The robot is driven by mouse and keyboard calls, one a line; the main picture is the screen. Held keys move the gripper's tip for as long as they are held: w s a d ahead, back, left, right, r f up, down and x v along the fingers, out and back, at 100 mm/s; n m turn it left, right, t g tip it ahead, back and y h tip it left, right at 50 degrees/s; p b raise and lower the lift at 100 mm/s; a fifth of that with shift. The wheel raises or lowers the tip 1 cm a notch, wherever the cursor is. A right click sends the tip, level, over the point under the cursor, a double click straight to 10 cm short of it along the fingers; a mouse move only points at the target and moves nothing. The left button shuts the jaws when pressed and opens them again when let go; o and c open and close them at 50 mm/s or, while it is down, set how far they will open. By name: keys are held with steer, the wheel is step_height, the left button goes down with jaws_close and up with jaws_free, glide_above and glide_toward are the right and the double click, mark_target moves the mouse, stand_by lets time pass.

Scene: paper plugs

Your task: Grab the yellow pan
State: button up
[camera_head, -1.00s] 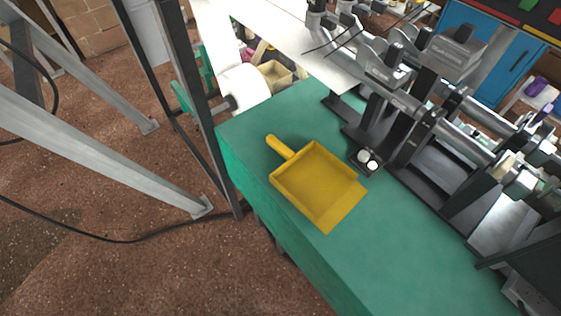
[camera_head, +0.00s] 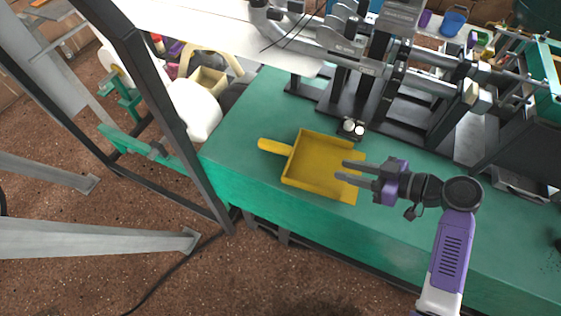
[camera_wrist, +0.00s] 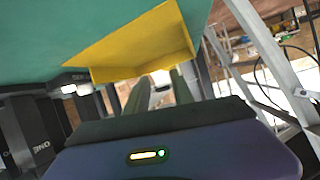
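The yellow pan (camera_head: 316,160) is a shallow dustpan lying on the green table (camera_head: 232,152), with its short handle pointing left and its open edge to the right. My gripper (camera_head: 340,169) is open, with its two fingers apart and nothing between them. In the head view the fingertips overlap the pan's right part, on the side away from the handle. In the wrist view the pan (camera_wrist: 140,45) shows beyond the fingers, in the upper middle. The fingers appear apart from the pan, though the exact gap cannot be told.
A black and grey machine with rollers (camera_head: 400,85) stands along the table's back. Two small white buttons (camera_head: 353,127) sit just behind the pan. A dark upright post (camera_head: 165,95) stands left of the table. The table's front strip is clear.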

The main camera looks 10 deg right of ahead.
steer(key=s+a+n+y, duration=0.1)
steer(key=s+a+n+g, duration=0.1)
steer(key=s+a, duration=0.1)
steer(key=shift+a+n+g+y, duration=0.3)
steer(key=shift+n+y, duration=0.1)
steer(key=shift+s+a+n, duration=0.2)
steer(key=shift+s+n, duration=0.05)
steer(key=shift+n, duration=0.05)
steer(key=shift+p+x, duration=0.5)
steer(key=shift+x, duration=1.4)
steer(key=p+x, duration=0.1)
steer(key=x, duration=0.3)
steer(key=shift+s+f, duration=0.15)
steer(key=shift+c, duration=0.2)
jaws_close()
